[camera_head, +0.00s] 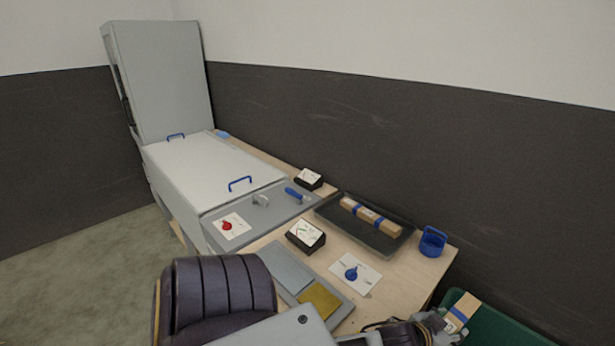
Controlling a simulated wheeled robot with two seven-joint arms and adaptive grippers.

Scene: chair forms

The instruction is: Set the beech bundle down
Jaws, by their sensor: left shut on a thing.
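A light wooden bundle with a blue band (464,308), apparently the beech bundle, is at the lower right. My left gripper (447,325) is shut on it and holds it tilted, past the table's right end, in front of or over a green surface (510,327). I cannot tell whether the bundle touches that surface. The lower part of the bundle is hidden by the gripper. My right gripper is not in view.
A dark tray (327,209) on the wooden table (405,271) holds wooden pieces with blue bands (370,216). A blue cup-like holder (432,242) stands near the table's right end. Black sign blocks (306,237) and a white card with a blue knob (354,273) are nearby.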

